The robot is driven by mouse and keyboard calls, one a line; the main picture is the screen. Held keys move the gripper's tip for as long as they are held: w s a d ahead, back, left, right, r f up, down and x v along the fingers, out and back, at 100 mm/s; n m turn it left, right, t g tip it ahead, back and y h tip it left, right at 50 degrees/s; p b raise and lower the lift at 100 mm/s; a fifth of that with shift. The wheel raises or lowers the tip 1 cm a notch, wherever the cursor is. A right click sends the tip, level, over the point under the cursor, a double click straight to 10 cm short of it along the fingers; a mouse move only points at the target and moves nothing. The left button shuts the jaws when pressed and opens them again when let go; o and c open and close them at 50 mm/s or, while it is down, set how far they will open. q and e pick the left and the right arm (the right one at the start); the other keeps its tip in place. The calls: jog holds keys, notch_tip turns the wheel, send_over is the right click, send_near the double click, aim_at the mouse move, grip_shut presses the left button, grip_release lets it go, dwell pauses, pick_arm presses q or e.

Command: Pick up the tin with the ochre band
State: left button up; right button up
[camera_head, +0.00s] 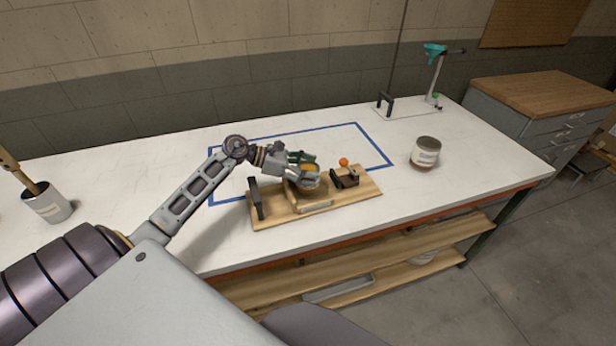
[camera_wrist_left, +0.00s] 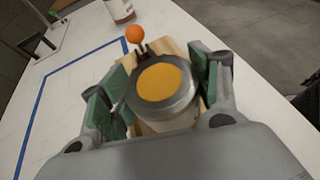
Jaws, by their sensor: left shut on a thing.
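The tin with the ochre top (camera_wrist_left: 165,84) is between the fingers of my left gripper (camera_wrist_left: 168,92). Its lid has a round ochre patch inside a dark grey rim, and a pale side shows below. In the head view the tin (camera_head: 303,184) is partly hidden by the gripper (camera_head: 301,172). The green-padded fingers are shut on the tin from both sides. The tin is over the wooden board (camera_head: 345,203); I cannot tell whether it touches the board. My right gripper is in neither view.
The board carries a dark upright handle (camera_head: 256,198), a dark bracket (camera_head: 345,180) and an orange ball (camera_head: 343,162). A labelled tin (camera_head: 426,152) stands to the right. A pot (camera_head: 47,203) is at the far left. Blue tape (camera_head: 375,145) outlines a work area.

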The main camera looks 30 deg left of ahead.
pick_arm(q)
notch_tip(320, 180, up, 5)
jog(key=shift+f, duration=0.1)
jog(key=shift+r, duration=0.85)
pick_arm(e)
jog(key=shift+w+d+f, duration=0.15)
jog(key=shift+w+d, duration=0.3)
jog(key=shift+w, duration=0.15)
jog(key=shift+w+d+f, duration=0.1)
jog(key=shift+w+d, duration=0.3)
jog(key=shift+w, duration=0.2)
